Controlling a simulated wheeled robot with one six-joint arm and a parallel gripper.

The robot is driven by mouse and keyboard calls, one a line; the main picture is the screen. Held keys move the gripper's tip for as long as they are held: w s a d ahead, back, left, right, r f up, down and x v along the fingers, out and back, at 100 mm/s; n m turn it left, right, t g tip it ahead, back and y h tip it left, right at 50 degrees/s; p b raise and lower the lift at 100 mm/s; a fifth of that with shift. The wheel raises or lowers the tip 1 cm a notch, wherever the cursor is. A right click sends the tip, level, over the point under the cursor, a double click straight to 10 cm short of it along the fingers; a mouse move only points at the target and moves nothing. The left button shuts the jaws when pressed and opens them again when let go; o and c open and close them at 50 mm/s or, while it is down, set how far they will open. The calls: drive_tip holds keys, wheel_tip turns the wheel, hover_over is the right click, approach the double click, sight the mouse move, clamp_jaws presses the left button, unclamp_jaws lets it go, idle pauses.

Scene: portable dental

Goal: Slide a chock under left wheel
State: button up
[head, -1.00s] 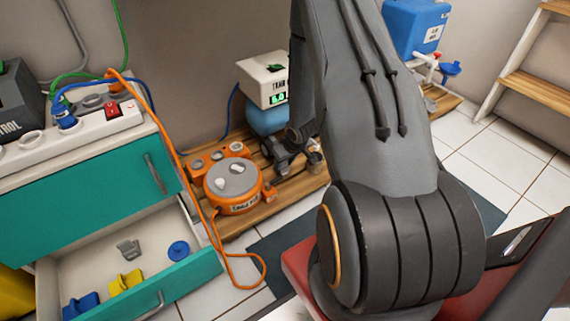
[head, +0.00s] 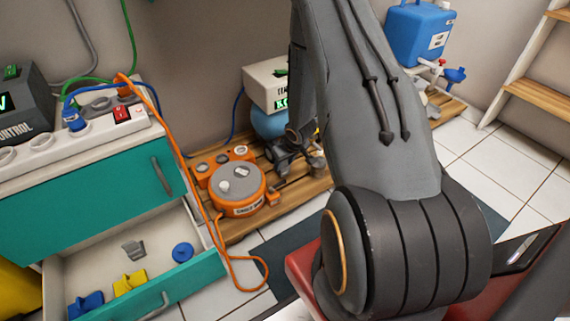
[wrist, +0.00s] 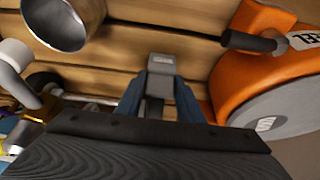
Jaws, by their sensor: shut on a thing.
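Wooden slats lie beyond. I cannot tell which is the left wheel.
An orange drum (head: 236,208) stands on the pallet; it shows close at right in the wrist view (wrist: 235,80). A metal cylinder (wrist: 62,22) is at upper left. An open drawer (head: 95,258) and an orange cable (head: 197,205) are at left in the head view.

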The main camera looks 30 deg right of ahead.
drive_tip(key=shift+w, duration=0.1)
drive_tip(key=o, duration=1.2)
drive_tip(key=shift+o, duration=0.2)
drive_tip(key=shift+s+p, duration=0.85)
drive_tip(key=shift+s, duration=1.6)
wheel_tip(320, 180, up, 5)
drive_tip(key=p, duration=0.4)
drive_tip(key=shift+d+p, duration=0.1)
drive_tip(key=shift+p, duration=0.25)
